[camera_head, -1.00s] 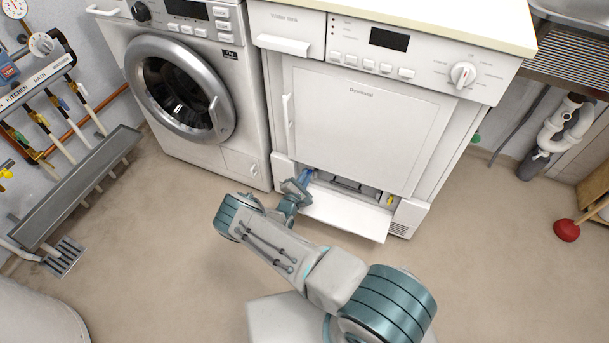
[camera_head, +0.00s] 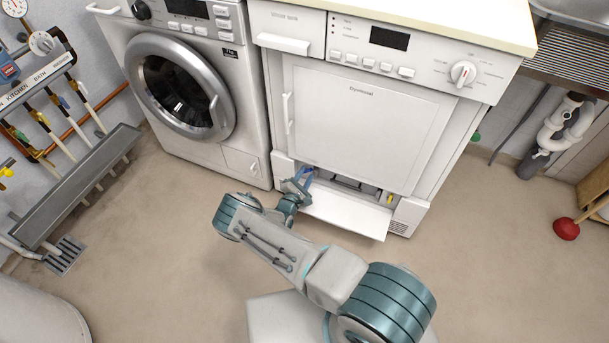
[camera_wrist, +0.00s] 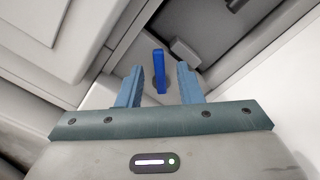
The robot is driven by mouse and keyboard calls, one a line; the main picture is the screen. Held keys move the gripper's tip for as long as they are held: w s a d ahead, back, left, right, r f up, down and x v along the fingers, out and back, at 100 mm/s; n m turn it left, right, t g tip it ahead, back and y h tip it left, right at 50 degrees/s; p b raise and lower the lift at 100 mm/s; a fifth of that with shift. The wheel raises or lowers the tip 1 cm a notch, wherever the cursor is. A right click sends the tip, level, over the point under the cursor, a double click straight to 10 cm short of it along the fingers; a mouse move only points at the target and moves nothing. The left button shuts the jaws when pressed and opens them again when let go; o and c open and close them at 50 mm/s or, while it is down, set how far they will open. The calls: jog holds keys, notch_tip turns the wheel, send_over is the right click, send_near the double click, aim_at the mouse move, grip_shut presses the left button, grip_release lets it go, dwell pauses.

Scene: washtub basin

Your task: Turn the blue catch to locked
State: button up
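The blue catch (camera_wrist: 159,70) is a narrow upright lever in the wrist view, inside the low compartment of the right-hand machine. My gripper (camera_wrist: 160,84) is open, with one blue-grey finger on each side of the catch. Gaps show between the catch and both fingers, so I see no contact. In the head view my gripper (camera_head: 299,180) is at the left end of the compartment, and the catch shows only as a small blue spot beside it, mostly hidden.
The compartment's white flap (camera_head: 345,212) hangs open, low in front of the machine (camera_head: 365,125). A yellow part (camera_head: 389,197) sits at the compartment's right end. A front-loading washer (camera_head: 185,90) stands to the left. A red plunger (camera_head: 566,229) is on the floor at right; the floor between is clear.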

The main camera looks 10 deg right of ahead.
jog(key=p+v, duration=0.3)
jog(key=v, duration=1)
jog(key=shift+a, duration=0.15)
